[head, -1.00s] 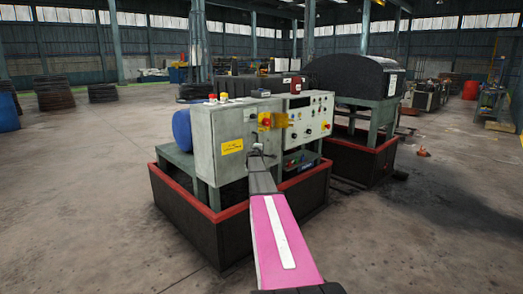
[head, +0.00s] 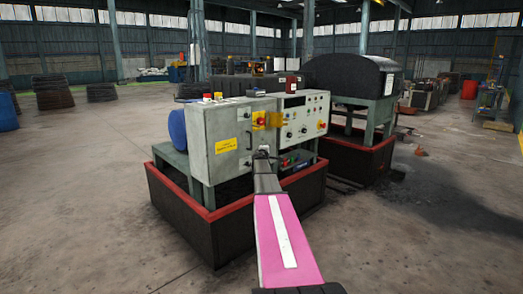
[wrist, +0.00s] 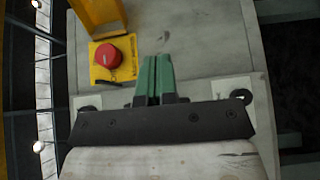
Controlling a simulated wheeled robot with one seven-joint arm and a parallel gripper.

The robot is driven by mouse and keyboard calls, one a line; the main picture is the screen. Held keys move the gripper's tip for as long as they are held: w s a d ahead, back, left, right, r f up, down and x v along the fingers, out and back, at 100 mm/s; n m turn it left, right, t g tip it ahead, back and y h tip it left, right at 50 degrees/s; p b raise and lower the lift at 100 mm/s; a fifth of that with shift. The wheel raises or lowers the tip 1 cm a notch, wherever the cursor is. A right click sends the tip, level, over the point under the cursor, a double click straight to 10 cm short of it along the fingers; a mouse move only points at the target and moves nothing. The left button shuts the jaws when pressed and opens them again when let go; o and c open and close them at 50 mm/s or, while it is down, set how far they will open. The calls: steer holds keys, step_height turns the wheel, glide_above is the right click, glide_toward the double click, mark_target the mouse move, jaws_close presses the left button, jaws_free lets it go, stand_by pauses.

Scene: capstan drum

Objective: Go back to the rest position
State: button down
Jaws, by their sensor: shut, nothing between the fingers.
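My gripper (wrist: 154,78) has green fingers pressed together with nothing between them, in the wrist view. In the head view my pink arm reaches toward the grey control cabinet (head: 217,143), and my gripper (head: 262,150) is small at its front face. A red button (wrist: 108,56) on a yellow plate lies up and left of the fingertips in the wrist view, with a yellow guard (wrist: 98,14) above it. In the head view the same red button (head: 261,121) sits above my gripper. I cannot tell whether the fingers touch the cabinet.
The cabinet stands inside a black bin-like base with a red rim (head: 216,214). A control panel with knobs (head: 304,115) is on its right. A black domed machine (head: 352,75) stands behind. Concrete floor (head: 80,190) is open at left. A small orange cone (head: 420,151) is at right.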

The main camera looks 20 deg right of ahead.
steer(key=s+d, duration=0.3)
steer(key=s, duration=0.2)
steer(key=s+a+f+m+g+y, duration=0.3)
steer(key=s+a+f, duration=0.5)
steer(key=s+a, duration=0.5)
steer(key=s+a+f+m+g+y, duration=0.3)
steer(key=s+a+f+g, duration=0.3)
steer(key=s+a, duration=0.8)
steer(key=s+a+f+m+g+y, duration=0.4)
steer(key=s+a+f, duration=0.7)
steer(key=a, duration=0.8)
steer(key=shift+s+a+g+y, duration=0.25)
steer(key=shift+s+g+y, duration=0.25)
steer(key=shift+s, duration=0.7)
